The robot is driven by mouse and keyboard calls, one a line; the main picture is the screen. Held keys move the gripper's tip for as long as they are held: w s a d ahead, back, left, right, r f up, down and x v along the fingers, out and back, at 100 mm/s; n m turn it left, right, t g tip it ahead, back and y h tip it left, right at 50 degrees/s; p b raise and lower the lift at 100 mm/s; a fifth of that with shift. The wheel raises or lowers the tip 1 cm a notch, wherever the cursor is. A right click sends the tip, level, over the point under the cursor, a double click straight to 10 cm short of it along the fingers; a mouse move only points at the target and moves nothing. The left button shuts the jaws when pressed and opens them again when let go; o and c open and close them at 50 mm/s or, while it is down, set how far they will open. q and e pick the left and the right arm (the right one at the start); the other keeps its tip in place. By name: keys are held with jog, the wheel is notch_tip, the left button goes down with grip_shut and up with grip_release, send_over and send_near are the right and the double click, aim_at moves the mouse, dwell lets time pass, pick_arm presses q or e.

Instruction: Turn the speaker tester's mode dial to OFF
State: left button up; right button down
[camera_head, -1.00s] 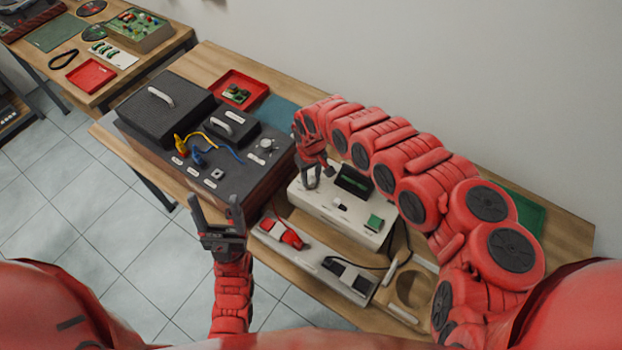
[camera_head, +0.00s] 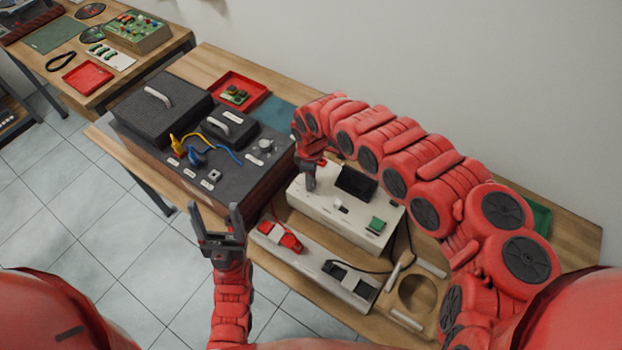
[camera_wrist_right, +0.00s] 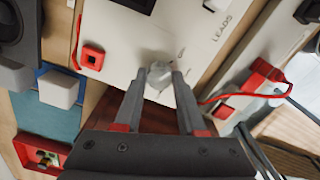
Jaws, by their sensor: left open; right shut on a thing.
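In the right wrist view, my right gripper (camera_wrist_right: 160,75) is shut on a pale grey dial (camera_wrist_right: 159,73) on the white panel (camera_wrist_right: 120,50). Small lettering sits beside the dial, too blurred to read surely; "LEADS" is printed farther right. The dial's pointer direction cannot be told. My left gripper (camera_head: 218,222) is open and empty, in front of the bench.
A dark box (camera_head: 225,165) with a knob and yellow and blue plugs stands left of the tester. A power strip (camera_head: 318,264) with a red plug (camera_head: 290,241) lies in front. A red tray (camera_head: 243,82) is behind. Cables run near the tester's right side.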

jog(key=shift+n, duration=0.4)
jog(key=shift+c, duration=2.4)
grip_release()
notch_tip(320, 180, up, 17)
jog(key=p, duration=0.1)
jog(key=shift+r+p, duration=0.2)
jog(key=shift+p, duration=0.1)
